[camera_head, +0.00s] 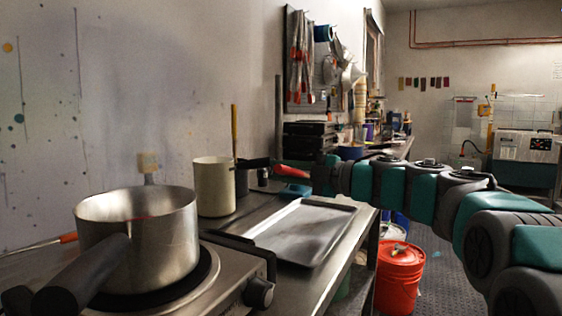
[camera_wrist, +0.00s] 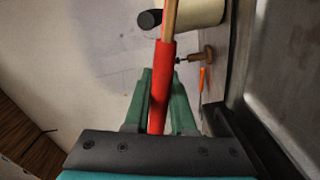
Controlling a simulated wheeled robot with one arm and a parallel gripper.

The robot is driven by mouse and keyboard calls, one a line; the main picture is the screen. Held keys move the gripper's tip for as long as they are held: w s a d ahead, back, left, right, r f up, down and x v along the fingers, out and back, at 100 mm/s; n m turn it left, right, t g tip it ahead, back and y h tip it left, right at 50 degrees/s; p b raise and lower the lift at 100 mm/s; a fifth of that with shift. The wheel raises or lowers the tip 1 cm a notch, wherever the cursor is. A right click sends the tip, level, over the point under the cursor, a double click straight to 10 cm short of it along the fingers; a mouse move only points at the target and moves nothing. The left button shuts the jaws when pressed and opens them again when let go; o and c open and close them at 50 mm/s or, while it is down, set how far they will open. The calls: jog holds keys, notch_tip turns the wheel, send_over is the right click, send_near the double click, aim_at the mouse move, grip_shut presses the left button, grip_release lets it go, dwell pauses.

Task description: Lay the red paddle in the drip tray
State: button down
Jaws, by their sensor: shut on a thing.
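The red paddle has a red grip (camera_wrist: 161,85) and a wooden shaft that runs up out of the wrist view. My gripper (camera_wrist: 160,78) is shut on the red grip, with one green finger on each side. In the head view the red grip (camera_head: 292,171) shows at the end of my arm, above the bench behind the tray; the paddle's far end cannot be made out. The drip tray (camera_head: 262,231) is a shallow grey metal tray lying flat and empty on the bench. In the wrist view a grey metal surface (camera_wrist: 290,75) fills the right side.
A steel pan (camera_head: 150,240) stands on a hotplate (camera_head: 225,290) at front left. A cream pot (camera_head: 212,188) and a dark pot (camera_head: 242,182) stand behind the tray near the wall. An orange bucket (camera_head: 399,280) is on the floor to the right.

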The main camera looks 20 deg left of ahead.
jog(key=shift+f+b, duration=2.3)
jog(key=shift+f, duration=1.25)
jog(key=c, duration=0.7)
grip_release()
jog(key=shift+s+d, duration=0.15)
jog(key=shift+d, duration=1.8)
jog(key=shift+s+d, duration=0.15)
jog(key=shift+d, duration=1.8)
